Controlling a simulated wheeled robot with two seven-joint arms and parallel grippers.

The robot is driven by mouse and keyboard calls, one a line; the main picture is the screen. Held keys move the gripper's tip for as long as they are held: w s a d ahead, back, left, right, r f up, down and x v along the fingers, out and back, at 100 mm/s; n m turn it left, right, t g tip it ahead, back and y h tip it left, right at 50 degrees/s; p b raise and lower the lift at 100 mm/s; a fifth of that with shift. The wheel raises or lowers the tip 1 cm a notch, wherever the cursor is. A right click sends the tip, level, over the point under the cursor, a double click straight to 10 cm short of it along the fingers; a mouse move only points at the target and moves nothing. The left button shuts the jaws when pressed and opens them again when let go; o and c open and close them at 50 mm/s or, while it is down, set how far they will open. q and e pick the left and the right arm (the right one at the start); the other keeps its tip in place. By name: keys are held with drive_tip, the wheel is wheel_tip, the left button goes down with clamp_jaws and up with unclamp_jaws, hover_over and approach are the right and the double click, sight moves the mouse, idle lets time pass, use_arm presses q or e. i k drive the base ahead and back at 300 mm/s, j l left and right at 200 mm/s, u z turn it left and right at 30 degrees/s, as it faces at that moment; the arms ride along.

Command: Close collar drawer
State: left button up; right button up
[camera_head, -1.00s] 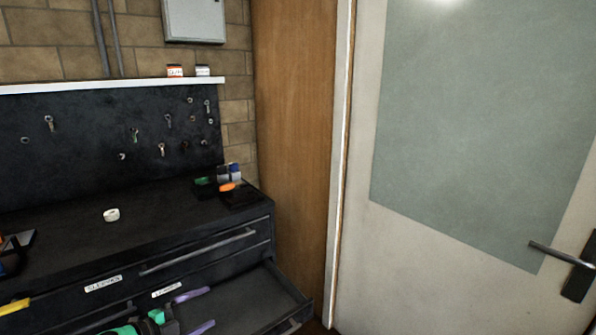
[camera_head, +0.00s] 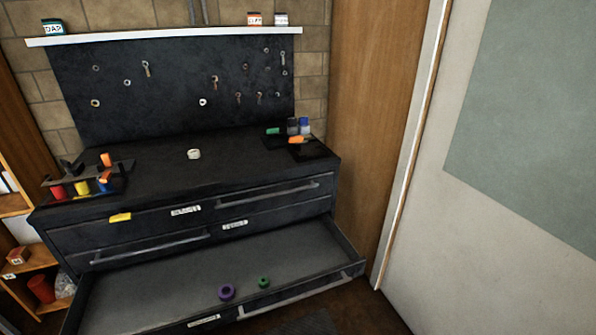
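The black cabinet (camera_head: 60,222) stands against the brick wall. Its lowest visible drawer (camera_head: 150,289) is pulled far out, showing a grey floor. A purple ring (camera_head: 227,292) and a smaller green ring (camera_head: 264,282) lie at its front, near the front wall. The drawer front carries a long handle (camera_head: 300,296) and a white label (camera_head: 204,321), too small to read. The two drawers above are shut, with labels (camera_head: 185,211) that I cannot read clearly. Neither of my grippers is in view.
On the cabinet top are a holder with coloured items (camera_head: 82,188), a white ring (camera_head: 194,154), and a dark tray (camera_head: 312,148) with small items. A pegboard (camera_head: 170,90) with hanging hardware is behind. A wooden shelf (camera_head: 38,262) stands left, a wooden panel (camera_head: 375,120) right.

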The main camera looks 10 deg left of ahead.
sight(174, 293)
drive_tip(key=u, duration=1.15)
